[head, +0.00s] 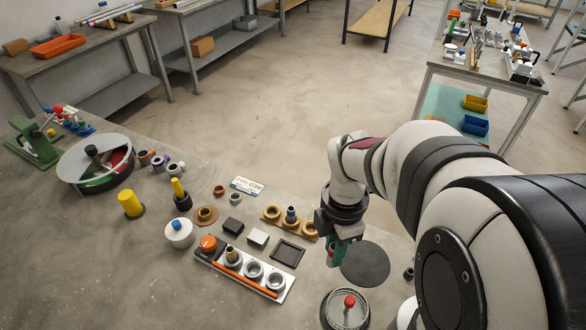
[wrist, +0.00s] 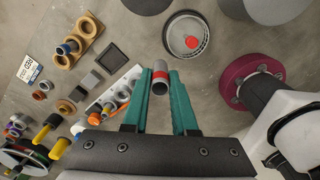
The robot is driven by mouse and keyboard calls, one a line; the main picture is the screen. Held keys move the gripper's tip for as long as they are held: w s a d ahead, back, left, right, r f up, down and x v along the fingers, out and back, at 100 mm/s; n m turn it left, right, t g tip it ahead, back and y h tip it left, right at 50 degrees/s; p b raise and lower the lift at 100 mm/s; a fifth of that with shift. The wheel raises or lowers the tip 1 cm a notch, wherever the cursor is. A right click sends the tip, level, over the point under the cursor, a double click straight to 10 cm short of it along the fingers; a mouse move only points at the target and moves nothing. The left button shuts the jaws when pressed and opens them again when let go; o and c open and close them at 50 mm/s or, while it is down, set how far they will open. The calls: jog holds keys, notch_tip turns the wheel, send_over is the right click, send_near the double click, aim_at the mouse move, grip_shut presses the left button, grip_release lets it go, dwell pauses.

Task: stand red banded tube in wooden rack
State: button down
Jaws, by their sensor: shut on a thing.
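The red banded tube (wrist: 160,78) is grey with a red band. In the wrist view it sits between the teal fingers of my gripper (wrist: 161,84), which is shut on it. In the head view my gripper (head: 336,250) is above the bench, right of the wooden rack, and the tube is mostly hidden by the fingers. The wooden rack (head: 308,231) has several round holes in a row. A blue banded tube (head: 291,213) stands in its middle hole. The rack also shows at the upper left of the wrist view (wrist: 86,25).
A white holder (head: 284,293) with grey rings and an orange pen lies left of my gripper. A dark disc (head: 366,264) and a round dish with a red knob (head: 349,301) are close by. Small blocks (head: 257,238) and a black tray (head: 287,254) lie before the rack.

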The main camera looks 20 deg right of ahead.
jog(key=shift+r, duration=0.15)
jog(key=shift+w, duration=0.1)
jog(key=w+d+f, duration=0.1)
jog(key=w+f, duration=0.2)
jog(key=w, duration=0.2)
jog(key=w+f, duration=0.4)
jog(key=w, duration=0.2)
jog(key=w+d+f, duration=0.1)
jog(key=w+f, duration=0.3)
jog(key=w, duration=0.1)
jog(key=shift+w+d, duration=0.3)
jog(key=shift+w, duration=0.1)
jog(key=shift+f, duration=0.55)
jog(key=shift+f, duration=0.15)
jog(key=shift+f, duration=1.1)
